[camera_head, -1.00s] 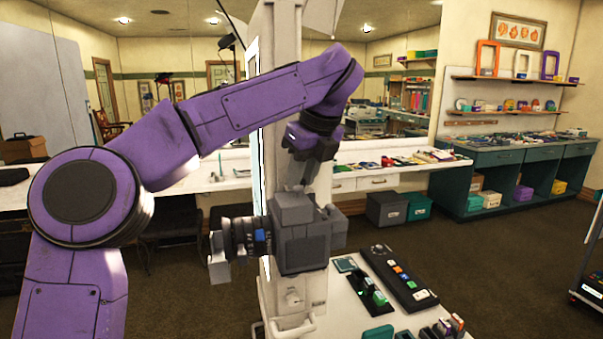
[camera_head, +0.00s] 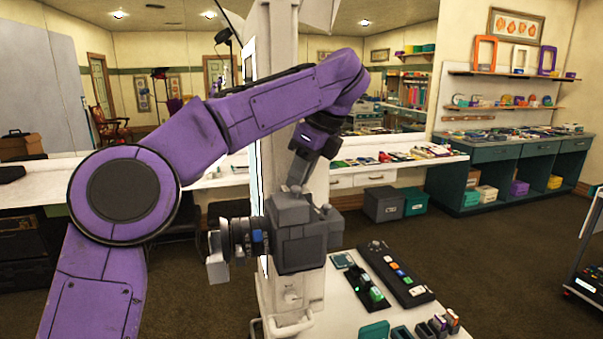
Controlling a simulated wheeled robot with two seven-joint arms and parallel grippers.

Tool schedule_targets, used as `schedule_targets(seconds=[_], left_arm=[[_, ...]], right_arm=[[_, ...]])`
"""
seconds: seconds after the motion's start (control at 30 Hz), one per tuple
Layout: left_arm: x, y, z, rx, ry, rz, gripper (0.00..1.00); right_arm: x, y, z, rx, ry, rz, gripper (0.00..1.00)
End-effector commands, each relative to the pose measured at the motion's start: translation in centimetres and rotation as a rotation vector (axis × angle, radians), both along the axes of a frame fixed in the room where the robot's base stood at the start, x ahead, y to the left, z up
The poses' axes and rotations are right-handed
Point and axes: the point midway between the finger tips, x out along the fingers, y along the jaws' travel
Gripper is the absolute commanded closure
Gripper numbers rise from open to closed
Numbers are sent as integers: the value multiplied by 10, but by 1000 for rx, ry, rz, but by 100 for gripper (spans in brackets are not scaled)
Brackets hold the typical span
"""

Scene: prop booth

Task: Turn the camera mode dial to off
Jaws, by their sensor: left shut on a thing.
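The grey camera (camera_head: 301,248) is mounted at the booth's white column, with its lens (camera_head: 240,238) pointing left. My left gripper (camera_head: 297,187) comes down from above, at the end of the purple arm. Its narrow fingers are shut at the top of the camera, on the mode dial. The dial itself is hidden or too small to make out, so its setting cannot be read. A small knob (camera_head: 325,210) stands on the camera's top to the right of the fingers. My right gripper is out of view.
A white table (camera_head: 345,315) below right of the camera holds a dark control panel (camera_head: 395,272) with coloured buttons and several small items. A long white counter (camera_head: 390,165) and teal cabinets (camera_head: 500,175) stand behind. Open floor lies to the right.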

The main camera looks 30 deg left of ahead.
Motion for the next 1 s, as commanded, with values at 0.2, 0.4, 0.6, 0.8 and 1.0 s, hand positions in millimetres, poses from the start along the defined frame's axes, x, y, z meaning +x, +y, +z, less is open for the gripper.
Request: schedule_targets(seconds=[0.2,0.4,0.6,0.8,1.0], left_arm=[[0,1,0,1,0,1,100],[0,0,-1,-1,2,1,48],[0,0,-1,-2,3,0,48],[0,-1,-2,-3,4,0,48],[0,-2,1,-3,5,0,48]], right_arm=[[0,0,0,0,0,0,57],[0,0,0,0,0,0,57],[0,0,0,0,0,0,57],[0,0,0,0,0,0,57],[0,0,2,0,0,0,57]])
